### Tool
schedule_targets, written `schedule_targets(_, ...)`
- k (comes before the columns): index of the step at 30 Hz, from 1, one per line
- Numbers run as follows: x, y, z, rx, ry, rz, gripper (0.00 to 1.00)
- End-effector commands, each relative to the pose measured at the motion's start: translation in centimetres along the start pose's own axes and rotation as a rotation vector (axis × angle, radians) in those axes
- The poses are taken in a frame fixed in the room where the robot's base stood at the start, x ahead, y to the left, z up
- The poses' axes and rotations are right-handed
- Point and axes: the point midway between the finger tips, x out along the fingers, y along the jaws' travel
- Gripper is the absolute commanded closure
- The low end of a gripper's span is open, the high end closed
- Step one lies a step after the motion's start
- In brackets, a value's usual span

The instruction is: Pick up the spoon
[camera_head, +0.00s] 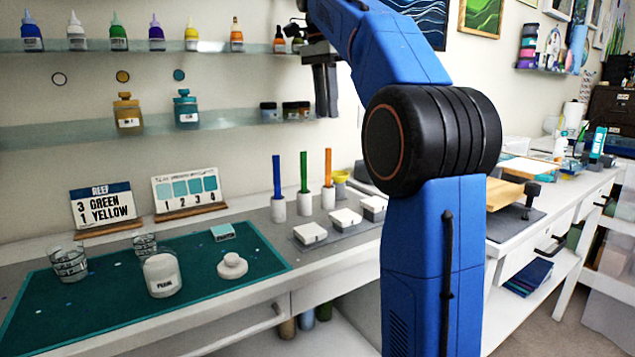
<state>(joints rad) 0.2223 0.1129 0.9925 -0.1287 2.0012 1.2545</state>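Three upright coloured handles stand in small white holders at the back of the bench: a blue handle (276,177), a green handle (304,172) and an orange handle (328,167). Their lower ends are hidden inside the holders, so I cannot tell which is a spoon. No spoon bowl shows. My gripper (327,113) points down, high above the bench, and appears in the picture above the orange handle, apart from it. Its dark fingers look close together from this side, and the gap between them cannot be made out. Nothing shows hanging below the fingertips.
A green mat (110,310) bears glass cups (69,264), a white-labelled jar (162,274) and a round white lidded piece (232,267). Wall shelves (60,134) hold bottles. My arm hides part of the bench.

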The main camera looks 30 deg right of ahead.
Motion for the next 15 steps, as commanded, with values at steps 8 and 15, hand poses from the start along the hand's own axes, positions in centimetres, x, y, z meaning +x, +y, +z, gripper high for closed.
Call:
schedule_targets(8,3.0,0.0,0.0,0.006,-0.001,0.004,0.72)
schedule_targets(15,7.2,0.0,0.0,0.005,-0.001,0.004,0.72)
